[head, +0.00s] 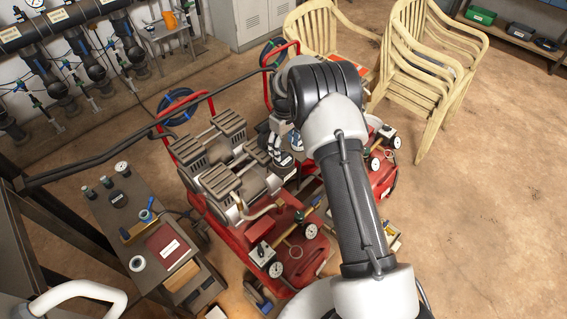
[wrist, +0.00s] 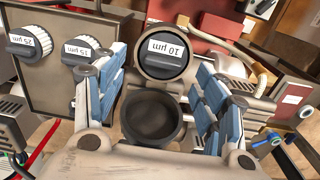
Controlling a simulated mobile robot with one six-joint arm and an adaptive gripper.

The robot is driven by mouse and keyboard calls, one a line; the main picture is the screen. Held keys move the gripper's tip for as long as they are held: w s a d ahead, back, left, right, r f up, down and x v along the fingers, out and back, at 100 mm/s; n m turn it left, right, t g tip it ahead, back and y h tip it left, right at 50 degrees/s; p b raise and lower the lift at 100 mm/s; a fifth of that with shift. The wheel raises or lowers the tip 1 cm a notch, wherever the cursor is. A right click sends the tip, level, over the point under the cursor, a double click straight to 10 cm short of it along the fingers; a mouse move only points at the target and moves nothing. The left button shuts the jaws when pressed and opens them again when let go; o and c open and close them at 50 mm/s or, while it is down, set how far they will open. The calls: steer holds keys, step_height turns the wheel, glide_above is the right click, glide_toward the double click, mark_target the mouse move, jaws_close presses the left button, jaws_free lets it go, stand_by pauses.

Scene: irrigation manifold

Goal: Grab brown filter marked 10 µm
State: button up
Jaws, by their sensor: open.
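The filter marked 10 µm (wrist: 165,57) shows in the wrist view at top centre. It has a dark round cap with a white label and a grey-brown rim. My gripper (wrist: 158,75) is open, with its blue-padded fingers spread left and right, and the filter lies just beyond and between the fingertips. I cannot tell whether they touch it. A dark round hollow shows between the fingers, nearer the palm. In the head view my gripper (head: 284,148) hangs by the red-framed machines; I cannot make out the filter there.
Filters marked 25 µm (wrist: 30,42) and 15 µm (wrist: 88,48) stand left of the 10 µm one on a grey surface. A blue-handled tool (wrist: 268,145) lies lower right. In the head view, compressors (head: 222,165) crowd the middle and plastic chairs (head: 428,70) stand behind; the right floor is clear.

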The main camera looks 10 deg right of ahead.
mark_target(283, 156)
steer(key=f, duration=0.2)
steer(key=f+b, duration=0.1)
steer(key=f, duration=0.1)
steer(key=shift+s+a+f, duration=0.1)
steer(key=shift+s+a, duration=0.05)
steer(key=shift+a, duration=0.05)
steer(key=c, duration=1.2)
steer(key=shift+r, duration=0.2)
